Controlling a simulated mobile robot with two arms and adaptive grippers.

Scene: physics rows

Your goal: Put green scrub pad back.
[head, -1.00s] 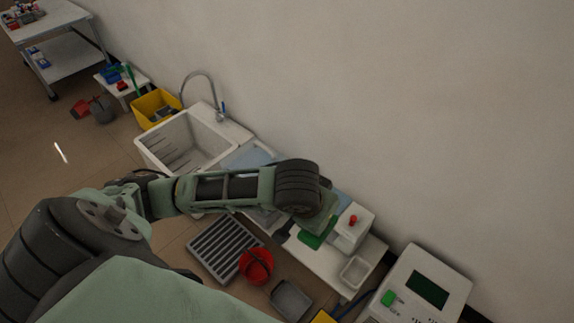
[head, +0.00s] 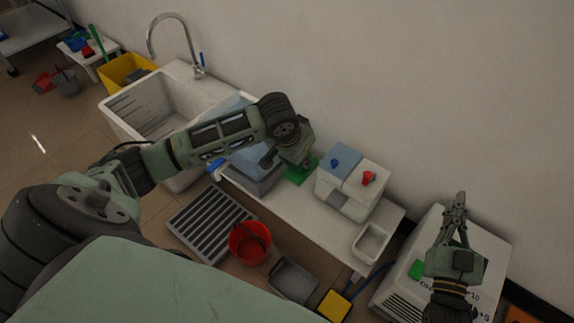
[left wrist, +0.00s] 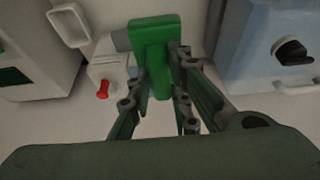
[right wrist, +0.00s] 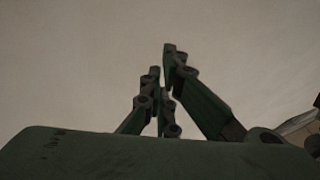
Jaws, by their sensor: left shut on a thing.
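The green scrub pad (left wrist: 153,32) is between the fingertips of my left gripper (left wrist: 163,70), which is shut on its grip. In the head view the green pad (head: 300,172) shows below my left gripper (head: 297,157), over the white counter between the blue-grey tub and the white box. I cannot tell whether the pad touches the counter. My right gripper (head: 460,200) is shut and empty, raised over the white machine at the right. In the right wrist view its fingertips (right wrist: 160,68) are close together before a bare wall.
A blue-grey tub (head: 252,178) stands left of the pad. A white box (head: 352,190) with blue and red knobs stands right of it. A small white tray (head: 371,243) is near the counter's right end. A sink (head: 155,110) is at left. A red bucket (head: 249,243) stands on the floor.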

